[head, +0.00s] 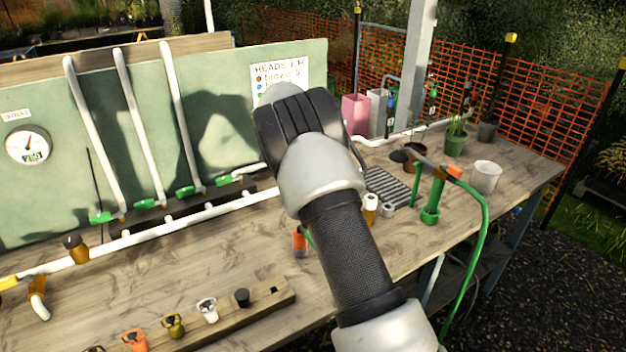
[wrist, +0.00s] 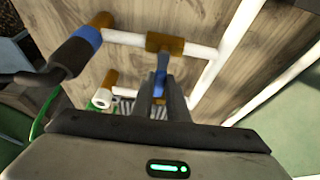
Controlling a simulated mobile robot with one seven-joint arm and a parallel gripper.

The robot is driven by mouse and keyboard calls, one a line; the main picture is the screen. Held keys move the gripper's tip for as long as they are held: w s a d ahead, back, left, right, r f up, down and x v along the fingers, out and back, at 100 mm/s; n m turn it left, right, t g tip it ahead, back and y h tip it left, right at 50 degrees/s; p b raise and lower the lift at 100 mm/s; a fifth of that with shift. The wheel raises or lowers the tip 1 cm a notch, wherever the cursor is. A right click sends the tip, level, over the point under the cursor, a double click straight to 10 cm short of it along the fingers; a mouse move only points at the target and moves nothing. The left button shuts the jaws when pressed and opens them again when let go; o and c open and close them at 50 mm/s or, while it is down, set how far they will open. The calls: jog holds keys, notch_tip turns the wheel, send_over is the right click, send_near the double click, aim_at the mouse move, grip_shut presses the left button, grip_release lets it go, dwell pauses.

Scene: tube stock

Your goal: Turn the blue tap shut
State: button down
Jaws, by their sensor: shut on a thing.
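The blue tap shows in the wrist view as a brass-coloured valve body (wrist: 166,43) on a white pipe, with a narrow blue handle (wrist: 161,60) at its middle. The handle appears to point across the pipe, towards my gripper. My gripper (wrist: 161,82) is shut on the blue handle, its dark fingers on either side of it. In the head view my arm hides the fingers and the blue tap.
A dark nozzle with a blue band (wrist: 88,40) is beside the tap. Green taps (head: 185,191) line the back panel (head: 215,120). A wooden rack (head: 255,308) holds coloured fittings at the front. A green post (head: 433,200) with a hose stands right, near a white pot (head: 485,178).

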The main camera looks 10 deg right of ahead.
jog(key=shift+s+m, duration=0.1)
jog(key=shift+m, duration=0.2)
jog(key=c, duration=1.7)
grip_release()
jog(key=shift+a+r, duration=0.2)
jog(key=shift+r, duration=0.25)
jog(key=p+v, duration=0.1)
jog(key=v, duration=1.5)
jog(key=shift+r+p, duration=0.2)
jog(key=shift+p, duration=0.1)
jog(key=shift+r, duration=0.1)
